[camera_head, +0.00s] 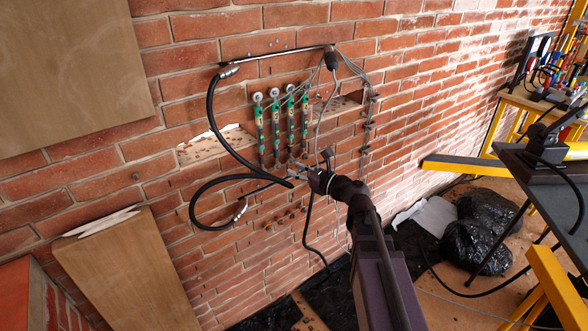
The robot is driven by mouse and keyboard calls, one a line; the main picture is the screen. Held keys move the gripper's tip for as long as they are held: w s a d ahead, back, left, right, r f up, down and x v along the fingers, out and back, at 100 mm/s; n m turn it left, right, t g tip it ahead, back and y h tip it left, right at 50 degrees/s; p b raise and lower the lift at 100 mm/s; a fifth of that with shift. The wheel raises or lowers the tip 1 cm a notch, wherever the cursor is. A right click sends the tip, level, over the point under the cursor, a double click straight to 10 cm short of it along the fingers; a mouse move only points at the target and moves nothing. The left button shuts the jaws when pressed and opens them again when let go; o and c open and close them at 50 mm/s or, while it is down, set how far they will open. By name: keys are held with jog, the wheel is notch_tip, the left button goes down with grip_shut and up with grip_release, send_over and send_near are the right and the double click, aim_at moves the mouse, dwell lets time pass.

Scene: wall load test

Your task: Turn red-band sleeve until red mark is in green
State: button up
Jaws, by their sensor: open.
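Several upright rods with round pale tops and green sections stand side by side on the brick wall, from the leftmost rod (260,125) to the rightmost rod (305,115). Small reddish marks show on them, but I cannot tell which sleeve has the red band or whether a red mark lies in green. My gripper (298,174) is open near the lower ends of these rods. The picture is too small to tell whether it touches or surrounds a sleeve.
Black hoses (213,120) loop left of the rods, and thin cables hang to their right. A wooden panel (110,260) leans at lower left. Black bags (480,228) lie on the floor at right. A yellow-legged bench (545,102) stands at far right.

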aim_at(262, 158)
dwell(0.4)
jog(key=d+m+g, duration=0.1)
jog(key=m, duration=1)
jog(key=m+y, duration=0.1)
jog(key=m, duration=1)
jog(key=w+d+f+m+g+b, duration=0.1)
jog(key=m, duration=1.1)
jog(key=shift+d+g+y, duration=0.3)
jog(key=shift+d, duration=0.05)
jog(key=shift+w, duration=0.1)
jog(key=x, duration=1.4)
